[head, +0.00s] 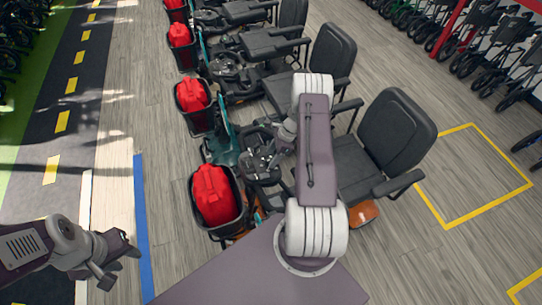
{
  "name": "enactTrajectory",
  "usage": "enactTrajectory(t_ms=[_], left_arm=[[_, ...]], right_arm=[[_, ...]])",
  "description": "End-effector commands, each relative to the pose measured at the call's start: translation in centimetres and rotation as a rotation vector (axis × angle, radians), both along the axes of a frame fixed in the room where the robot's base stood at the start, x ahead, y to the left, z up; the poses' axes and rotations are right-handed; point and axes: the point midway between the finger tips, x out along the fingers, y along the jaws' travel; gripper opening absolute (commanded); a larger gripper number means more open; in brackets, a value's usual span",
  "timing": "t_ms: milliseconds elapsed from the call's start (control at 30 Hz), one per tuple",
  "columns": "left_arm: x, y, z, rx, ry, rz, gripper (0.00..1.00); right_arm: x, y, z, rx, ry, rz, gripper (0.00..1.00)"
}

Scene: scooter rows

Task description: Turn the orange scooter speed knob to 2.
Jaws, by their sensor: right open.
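The orange scooter (362,214) is the nearest in the row, with a black seat, orange body parts low down and a dark tiller console (262,168) behind its front basket. My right arm reaches over it and hides part of its seat and middle. My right gripper (262,160) is open at the console, close to the handlebar; I cannot tell if it touches anything. The speed knob and its setting cannot be made out at this size. My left gripper (121,266) is open and empty at the lower left, over the floor, away from the scooter.
A teal scooter (224,143) stands close behind, with more scooters beyond. Wood-look floor with a yellow-outlined bay (473,212) is free at right. A blue line (141,230) runs at left.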

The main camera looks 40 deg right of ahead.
Motion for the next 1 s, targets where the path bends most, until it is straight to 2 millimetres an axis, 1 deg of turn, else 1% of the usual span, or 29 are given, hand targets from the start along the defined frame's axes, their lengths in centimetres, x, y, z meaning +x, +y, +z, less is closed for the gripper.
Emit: enactTrajectory(t_ms=[33, 133, 367, 400, 467, 500, 567, 600, 833, 1000], left_arm=[[0.0, 0.0, 0.4, 0.000, 0.000, 0.000, 0.36], [0.0, 0.0, 0.5, 0.000, 0.000, 0.000, 0.36], [0.0, 0.0, 0.5, 0.000, 0.000, 0.000, 0.36], [0.0, 0.0, 0.5, 0.000, 0.000, 0.000, 0.36], [0.0, 0.0, 0.5, 0.000, 0.000, 0.000, 0.36], [0.0, 0.0, 0.5, 0.000, 0.000, 0.000, 0.36], [0.0, 0.0, 0.5, 0.000, 0.000, 0.000, 0.36], [0.0, 0.0, 0.5, 0.000, 0.000, 0.000, 0.36], [0.0, 0.0, 0.1, 0.000, 0.000, 0.000, 0.36], [0.0, 0.0, -0.9, 0.000, 0.000, 0.000, 0.36]], right_arm=[[0.1, 0.3, -0.4, 0.001, 0.001, 0.002, 0.51], [0.2, 0.5, -1.2, 0.001, 0.000, 0.000, 0.51], [0.3, 0.5, -1.5, -0.001, -0.002, 0.000, 0.51], [0.3, 0.5, -1.5, -0.001, -0.001, 0.001, 0.48], [0.3, 0.5, -1.5, -0.001, -0.001, 0.001, 0.32], [0.3, 0.5, -1.5, -0.001, -0.001, 0.001, 0.20], [0.3, 0.5, -1.5, -0.001, -0.001, 0.001, 0.04], [0.3, 0.5, -1.4, -0.001, -0.001, 0.001, 0.00], [0.3, 0.6, -1.5, 0.000, -0.004, 0.016, 0.00], [0.4, 0.5, -1.7, -0.005, -0.015, 0.079, 0.00]])
